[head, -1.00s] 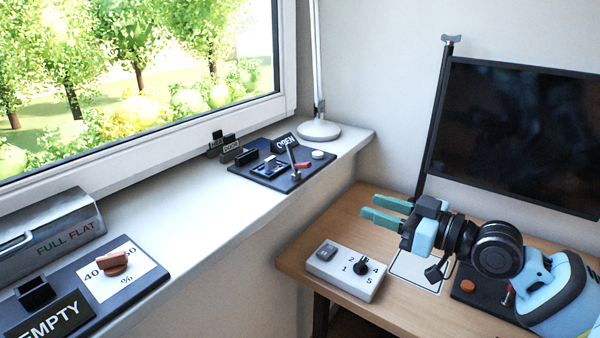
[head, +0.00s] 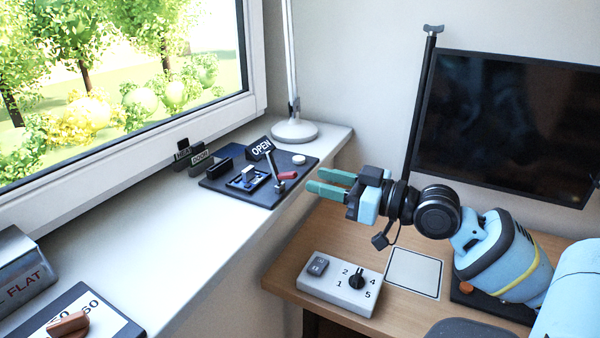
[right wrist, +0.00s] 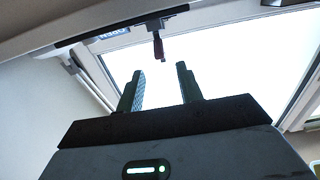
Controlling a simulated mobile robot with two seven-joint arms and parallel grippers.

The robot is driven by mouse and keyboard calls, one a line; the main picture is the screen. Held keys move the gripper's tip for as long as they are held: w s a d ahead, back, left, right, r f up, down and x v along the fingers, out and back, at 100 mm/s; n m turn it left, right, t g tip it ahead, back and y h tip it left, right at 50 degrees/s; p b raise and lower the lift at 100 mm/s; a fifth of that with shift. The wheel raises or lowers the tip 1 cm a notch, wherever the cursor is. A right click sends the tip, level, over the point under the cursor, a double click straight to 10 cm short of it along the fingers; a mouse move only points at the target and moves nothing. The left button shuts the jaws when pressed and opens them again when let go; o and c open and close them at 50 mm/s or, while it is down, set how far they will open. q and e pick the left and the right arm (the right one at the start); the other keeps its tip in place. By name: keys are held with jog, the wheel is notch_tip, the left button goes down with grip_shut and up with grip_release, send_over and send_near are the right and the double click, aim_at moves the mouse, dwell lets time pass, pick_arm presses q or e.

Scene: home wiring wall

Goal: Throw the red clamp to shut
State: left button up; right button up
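The red clamp (head: 287,175) is a small red-handled lever at the right front of a dark board (head: 222,184) on the white windowsill. In the right wrist view its dark red handle (right wrist: 159,48) shows ahead, between and beyond the fingertips. An upright metal lever (head: 269,165) stands beside it, near an "OPEN" sign (head: 261,149). My right gripper (head: 325,183) has green fingers, parted and empty, pointing left towards the board. It is just right of the clamp in the head view and apart from it. My left gripper is not in view.
A white box with a numbered knob (head: 357,279) sits on the wooden desk (head: 284,270) below my right gripper. A lamp base (head: 295,131) stands behind the board. A dark monitor (head: 510,125) is at the right.

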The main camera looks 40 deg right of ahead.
aim_at(296, 173)
jog(key=shift+p+x, duration=0.45)
jog(key=shift+x, duration=2.3)
jog(key=shift+c, duration=0.3)
grip_shut()
